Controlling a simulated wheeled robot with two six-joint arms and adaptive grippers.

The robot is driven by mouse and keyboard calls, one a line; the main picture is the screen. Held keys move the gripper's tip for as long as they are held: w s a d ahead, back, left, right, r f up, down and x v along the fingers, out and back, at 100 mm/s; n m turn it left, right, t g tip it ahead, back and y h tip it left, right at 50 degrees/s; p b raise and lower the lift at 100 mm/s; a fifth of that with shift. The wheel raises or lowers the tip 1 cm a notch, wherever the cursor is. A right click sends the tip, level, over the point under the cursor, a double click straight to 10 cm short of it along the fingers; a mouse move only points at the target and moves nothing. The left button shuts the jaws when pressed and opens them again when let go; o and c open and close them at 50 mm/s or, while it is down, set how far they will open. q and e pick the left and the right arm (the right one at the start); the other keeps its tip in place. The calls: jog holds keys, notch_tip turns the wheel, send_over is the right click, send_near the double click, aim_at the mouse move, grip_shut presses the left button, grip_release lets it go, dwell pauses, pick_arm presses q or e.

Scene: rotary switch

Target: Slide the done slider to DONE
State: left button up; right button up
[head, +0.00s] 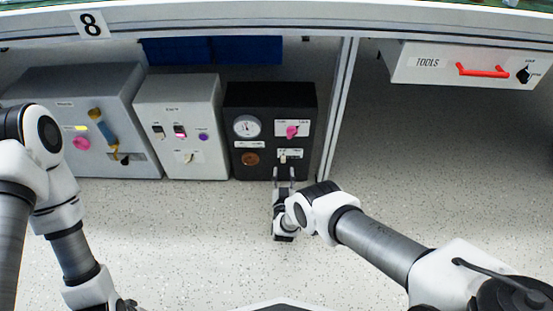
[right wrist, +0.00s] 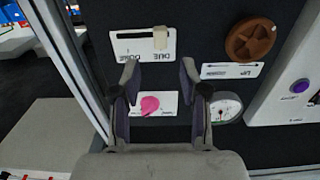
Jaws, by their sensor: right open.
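The done slider is a pale knob (head: 283,157) on a white plate (head: 296,153) low on the black panel box (head: 268,101). In the right wrist view, which shows the panel upside down, the knob (right wrist: 160,38) stands at the DUE end of its slot, away from the DONE label (right wrist: 130,56). My right gripper (head: 284,174) is open and empty, just in front of the panel below the slider. In the wrist view its fingertips (right wrist: 159,70) are apart, short of the knob and not touching it. My left arm is at the left; its gripper does not show.
A pink knob (head: 291,131), a gauge (head: 246,126) and a brown dial (head: 250,159) share the panel. A light box (head: 208,98) with switches stands left of it. A metal post (head: 339,110) rises close on the right. Speckled floor in front is clear.

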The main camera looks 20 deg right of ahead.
aim_at(283, 159)
jog(key=b+x, duration=0.1)
jog(key=x, duration=0.1)
jog(key=b+x, duration=0.1)
jog(key=x, duration=0.2)
jog(key=shift+a+f, duration=0.1)
jog(key=shift+f, duration=0.1)
jog(key=shift+w+r, duration=0.15)
jog(key=shift+w, duration=0.2)
grip_shut()
jog(key=d, duration=0.1)
jog(key=s+d, duration=0.1)
jog(key=d, duration=0.3)
jog(key=shift+s+d+r+p, duration=0.1)
jog(key=shift+s+p, duration=0.15)
jog(key=shift+p, duration=0.1)
jog(key=shift+d, duration=0.15)
grip_release()
jog(key=shift+d, duration=0.1)
jog(key=shift+s, duration=0.1)
